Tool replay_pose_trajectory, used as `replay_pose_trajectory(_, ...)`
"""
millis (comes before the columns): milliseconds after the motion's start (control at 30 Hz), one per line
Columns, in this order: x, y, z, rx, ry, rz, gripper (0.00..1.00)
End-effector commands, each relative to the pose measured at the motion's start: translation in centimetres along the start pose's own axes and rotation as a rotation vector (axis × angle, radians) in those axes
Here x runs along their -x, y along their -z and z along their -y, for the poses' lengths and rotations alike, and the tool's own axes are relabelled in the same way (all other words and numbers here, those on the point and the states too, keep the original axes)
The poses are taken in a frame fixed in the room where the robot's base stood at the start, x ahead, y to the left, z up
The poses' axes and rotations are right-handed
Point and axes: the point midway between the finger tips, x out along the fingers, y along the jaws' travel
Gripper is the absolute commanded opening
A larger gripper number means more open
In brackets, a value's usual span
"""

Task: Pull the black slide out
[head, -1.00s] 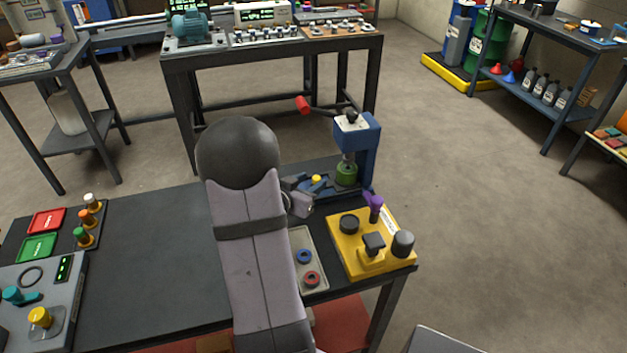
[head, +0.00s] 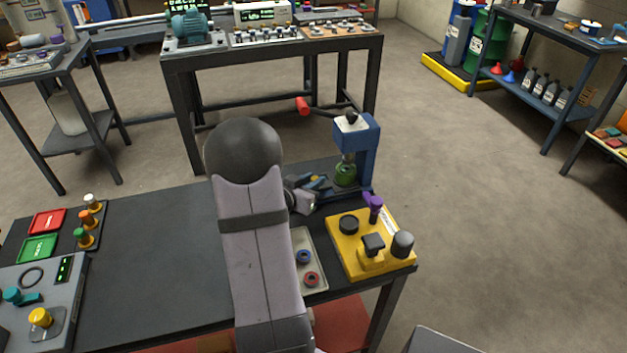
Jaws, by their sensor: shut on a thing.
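A blue press (head: 368,150) stands at the back right of the near table, with a green cylinder (head: 345,175) under its head. My gripper (head: 317,182) is low at the left side of the press, left of the green cylinder. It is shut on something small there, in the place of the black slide. The slide itself is mostly hidden by my gripper and arm, so how far it is out cannot be told. A bit of yellow shows between the blue and dark parts at the fingertips.
A yellow control box (head: 370,262) with dark knobs and a purple lever stands in front of the press. A pale tray (head: 312,245) with blue and red rings lies beside my arm. The left middle of the table (head: 150,250) is clear.

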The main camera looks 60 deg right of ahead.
Motion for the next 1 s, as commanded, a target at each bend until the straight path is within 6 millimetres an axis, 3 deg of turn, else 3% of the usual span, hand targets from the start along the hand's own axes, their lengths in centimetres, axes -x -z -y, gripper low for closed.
replay_pose_trajectory(433,6.3,-2.3,7.0,0.005,0.01,0.001,0.0)
replay_pose_trajectory(867,7.3,-3.0,8.0,0.001,0.009,0.001,0.0)
replay_pose_trajectory(900,7.3,-3.0,8.1,0.001,0.009,0.001,0.22)
replay_pose_trajectory(967,7.3,-3.0,8.1,0.002,0.01,0.001,0.37)
replay_pose_trajectory(1000,7.3,-3.0,8.0,0.002,0.009,0.001,0.39)
